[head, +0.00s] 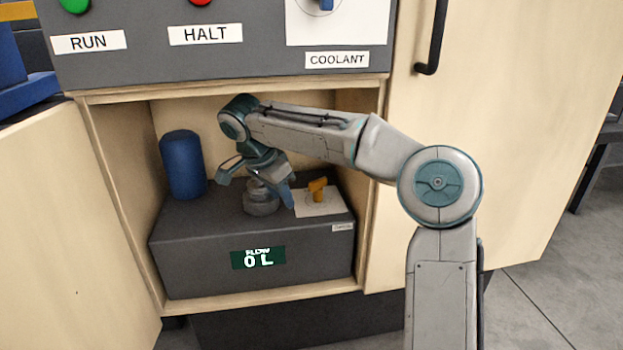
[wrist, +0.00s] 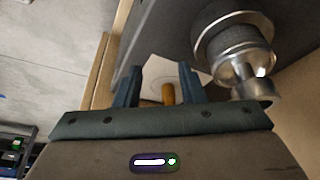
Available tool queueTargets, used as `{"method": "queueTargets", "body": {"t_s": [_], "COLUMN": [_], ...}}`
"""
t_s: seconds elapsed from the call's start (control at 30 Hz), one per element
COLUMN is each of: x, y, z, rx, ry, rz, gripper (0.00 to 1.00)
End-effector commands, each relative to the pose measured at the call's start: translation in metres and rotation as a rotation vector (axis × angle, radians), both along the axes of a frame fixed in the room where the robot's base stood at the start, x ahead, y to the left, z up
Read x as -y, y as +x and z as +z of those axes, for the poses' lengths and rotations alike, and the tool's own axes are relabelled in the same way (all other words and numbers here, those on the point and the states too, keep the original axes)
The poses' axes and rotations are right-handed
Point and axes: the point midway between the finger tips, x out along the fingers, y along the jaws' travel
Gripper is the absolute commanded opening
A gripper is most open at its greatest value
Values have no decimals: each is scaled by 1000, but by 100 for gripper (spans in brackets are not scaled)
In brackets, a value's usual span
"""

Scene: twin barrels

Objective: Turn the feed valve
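An orange valve handle (head: 318,188) stands on a white plate (head: 330,206) on top of a dark grey box inside the open cabinet. A small label beside the plate is too small to read. My gripper (head: 256,190) is open, over the box and left of the handle, close to a round grey metal fitting (head: 262,198). In the wrist view the orange handle (wrist: 168,93) shows between my two spread fingers (wrist: 161,68). I see no clear contact, and the depth gap is hard to judge. The metal fitting (wrist: 236,50) is to the right there.
A blue cylinder (head: 183,165) stands at the box's left. The cabinet's side walls and the overhead panel (head: 230,60) with RUN, HALT and COOLANT labels enclose the space. An open door (head: 60,240) is at left.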

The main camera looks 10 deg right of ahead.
Motion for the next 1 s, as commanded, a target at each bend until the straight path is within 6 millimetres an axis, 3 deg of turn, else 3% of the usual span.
{"method": "queueTargets", "body": {"t_s": [0.17,0.37,0.8,0.97,1.0], "x": [-12,-3,72,91,92], "y": [4,11,55,67,67], "z": [3,3,6,5,-3], "rx": [16,17,18,18,18], "ry": [-20,-22,-21,-22,-22], "rz": [-32,-40,-39,-38,-36], "gripper": [36,36,36,36,36]}}
